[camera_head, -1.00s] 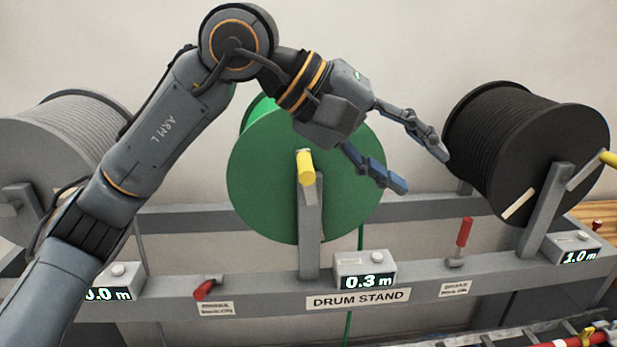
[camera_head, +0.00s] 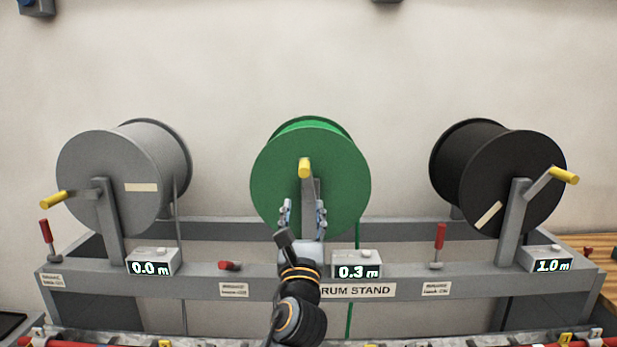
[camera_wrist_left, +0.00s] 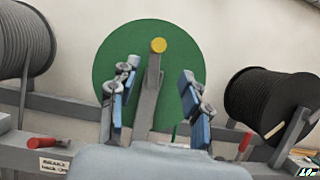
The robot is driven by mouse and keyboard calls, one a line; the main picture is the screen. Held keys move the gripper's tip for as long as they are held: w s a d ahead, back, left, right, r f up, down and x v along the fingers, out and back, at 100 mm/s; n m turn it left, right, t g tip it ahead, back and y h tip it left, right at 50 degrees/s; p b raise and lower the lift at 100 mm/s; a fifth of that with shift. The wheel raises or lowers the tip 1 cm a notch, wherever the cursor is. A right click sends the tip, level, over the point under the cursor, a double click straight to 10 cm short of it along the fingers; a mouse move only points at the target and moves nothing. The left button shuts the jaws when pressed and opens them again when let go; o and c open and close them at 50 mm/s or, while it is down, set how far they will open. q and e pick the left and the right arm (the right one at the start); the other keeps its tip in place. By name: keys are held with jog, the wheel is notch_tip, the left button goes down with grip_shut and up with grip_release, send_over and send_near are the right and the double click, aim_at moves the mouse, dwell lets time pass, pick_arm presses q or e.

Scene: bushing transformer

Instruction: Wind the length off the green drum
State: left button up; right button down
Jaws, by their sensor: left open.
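The green drum (camera_head: 340,170) stands in the middle of the drum stand and also shows in the left wrist view (camera_wrist_left: 110,62). Its yellow crank handle (camera_head: 304,168) points toward the camera, above the grey post; it also shows in the left wrist view (camera_wrist_left: 158,46). My left gripper (camera_head: 303,206) is open and empty, below the handle, with a finger to each side of the grey crank arm and post in the picture. Whether it touches them I cannot tell. The counter (camera_head: 357,266) of this drum reads 0.3 m. A green strand (camera_head: 349,320) hangs below the stand.
A grey drum (camera_head: 90,170) with counter 0.0 m stands left, a black drum (camera_head: 490,180) with counter 1.0 m right. A red brake lever (camera_head: 230,265) lies flat left of the gripper; others stand upright at left (camera_head: 46,236) and right (camera_head: 439,240).

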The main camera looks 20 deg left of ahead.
pick_arm(q)
jog(key=p, duration=0.2)
send_near(304, 160)
jog(key=x, duration=0.6)
jog(key=shift+d+r, duration=0.1)
pick_arm(e)
jog(key=r, duration=0.2)
jog(key=shift+w+r, duration=0.25)
jog(key=shift+r, duration=0.05)
pick_arm(q)
grip_shut()
